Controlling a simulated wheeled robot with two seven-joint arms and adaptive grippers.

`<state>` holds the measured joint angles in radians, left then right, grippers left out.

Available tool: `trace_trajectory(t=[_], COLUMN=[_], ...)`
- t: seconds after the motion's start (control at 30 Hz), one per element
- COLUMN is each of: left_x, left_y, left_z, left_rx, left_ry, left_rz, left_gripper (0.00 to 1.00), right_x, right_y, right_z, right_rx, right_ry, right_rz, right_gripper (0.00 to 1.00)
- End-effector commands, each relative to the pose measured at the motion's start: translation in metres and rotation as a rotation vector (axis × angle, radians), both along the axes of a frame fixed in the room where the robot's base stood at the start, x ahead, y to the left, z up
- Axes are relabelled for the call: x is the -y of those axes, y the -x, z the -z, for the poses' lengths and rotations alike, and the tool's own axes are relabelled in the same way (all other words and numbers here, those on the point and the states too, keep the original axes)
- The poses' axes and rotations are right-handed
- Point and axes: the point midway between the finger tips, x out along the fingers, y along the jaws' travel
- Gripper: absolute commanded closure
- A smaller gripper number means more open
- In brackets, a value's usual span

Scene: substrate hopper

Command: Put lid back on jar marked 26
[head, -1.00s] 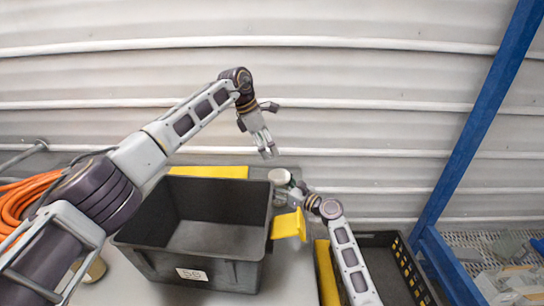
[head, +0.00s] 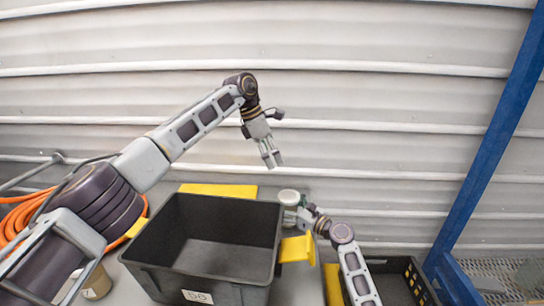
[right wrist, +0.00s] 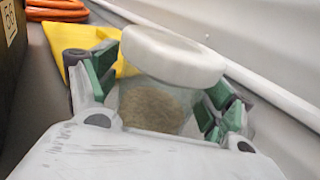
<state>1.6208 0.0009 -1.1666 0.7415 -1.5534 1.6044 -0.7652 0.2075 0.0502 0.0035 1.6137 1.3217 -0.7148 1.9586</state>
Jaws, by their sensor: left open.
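A glass jar with a white lid on top (head: 289,197) stands behind the right rear corner of the black bin. In the right wrist view the jar (right wrist: 155,106) holds brown material, and its white lid (right wrist: 172,55) sits over the mouth. No number on it is legible. My right gripper (right wrist: 160,98) has its green-padded fingers on either side of the jar body, below the lid; whether they press on it is unclear. It also shows in the head view (head: 298,214). My left gripper (head: 272,163) is open and empty, pointing down in the air above and left of the jar.
The black bin (head: 160,248) with a white label fills the middle of the table. Another jar (head: 97,284) is partly hidden at lower left. A yellow piece (head: 297,249) lies by the bin's right side, and another (head: 222,190) behind it. A black crate (head: 410,270) stands at right.

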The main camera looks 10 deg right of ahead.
Motion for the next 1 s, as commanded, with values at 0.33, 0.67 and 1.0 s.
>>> trace_trajectory(t=[0.33,0.67,1.0], left_x=[0.0,0.0,0.0], left_y=[0.0,0.0,0.0], left_z=[0.0,0.0,0.0], left_rx=[0.0,0.0,0.0], left_ry=[0.0,0.0,0.0], left_rz=[0.0,0.0,0.0], left_gripper=[0.0,0.0,0.0], right_x=[0.0,0.01,0.033], right_y=[0.0,0.012,0.04], right_z=[0.0,0.001,0.001], right_rx=[0.0,-0.001,-0.002], right_ry=[0.0,0.001,0.001], right_rz=[0.0,0.0,0.001], right_gripper=[0.14,0.14,0.14])
